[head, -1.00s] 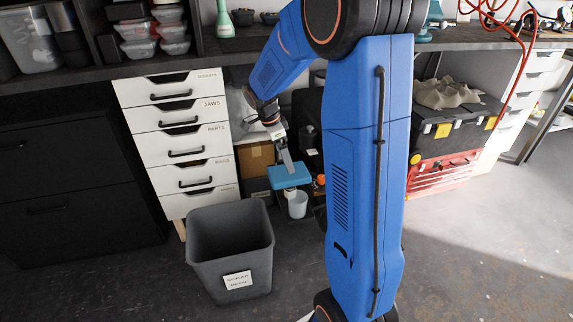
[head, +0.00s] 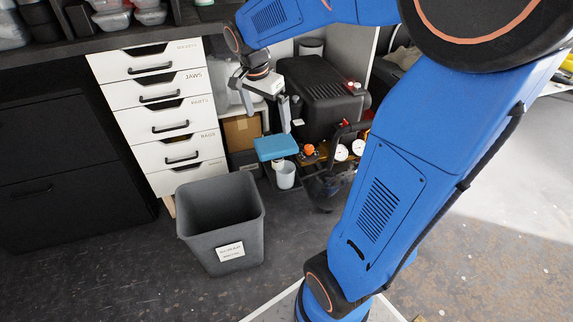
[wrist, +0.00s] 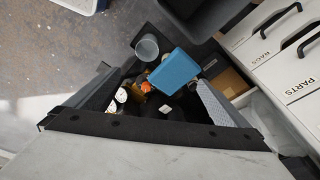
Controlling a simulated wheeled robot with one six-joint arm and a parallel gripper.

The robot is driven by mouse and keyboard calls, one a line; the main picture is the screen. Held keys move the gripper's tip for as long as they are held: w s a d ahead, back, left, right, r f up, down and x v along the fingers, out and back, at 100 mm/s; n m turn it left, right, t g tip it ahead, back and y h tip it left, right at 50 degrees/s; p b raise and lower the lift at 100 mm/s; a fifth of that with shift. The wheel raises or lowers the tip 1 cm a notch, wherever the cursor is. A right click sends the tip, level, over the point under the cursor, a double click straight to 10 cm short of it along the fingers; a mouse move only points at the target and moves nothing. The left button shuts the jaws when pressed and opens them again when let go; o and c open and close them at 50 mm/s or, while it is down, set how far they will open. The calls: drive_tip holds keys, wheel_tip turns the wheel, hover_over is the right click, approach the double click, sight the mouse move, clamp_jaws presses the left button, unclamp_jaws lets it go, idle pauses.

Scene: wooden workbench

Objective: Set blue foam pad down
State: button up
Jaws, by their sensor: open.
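The blue foam pad (head: 275,147) lies flat on something low beneath the workbench; what bears it is mostly hidden. In the wrist view the pad (wrist: 174,71) shows whole, beyond my fingertips. A pale cup (head: 286,175) is just below and beside it, and shows in the wrist view too (wrist: 147,47). My gripper (head: 275,124) is open and empty above the pad, its fingers spread and pointing down. The fingertips look close to the pad's top but apart from it.
A grey scrap bin (head: 222,222) stands on the floor in front. White drawers (head: 160,110) are at left. A black compressor (head: 318,95) with gauges (head: 341,152) is right of the pad, and a cardboard box (head: 242,131) behind. The workbench top (head: 100,45) overhangs.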

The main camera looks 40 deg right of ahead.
drive_tip(key=s+a+n+t+y, duration=0.1)
drive_tip(key=s+a+n+t, duration=0.1)
drive_tip(key=s+n, duration=0.5)
drive_tip(key=s+a+n+t+y, duration=0.1)
drive_tip(key=s+a+n, duration=0.4)
drive_tip(key=s, duration=0.9)
drive_tip(key=shift+s+a+n+t, duration=0.15)
drive_tip(key=shift+a+n+t, duration=0.2)
drive_tip(key=shift+n, duration=0.85)
drive_tip(key=shift+r, duration=0.1)
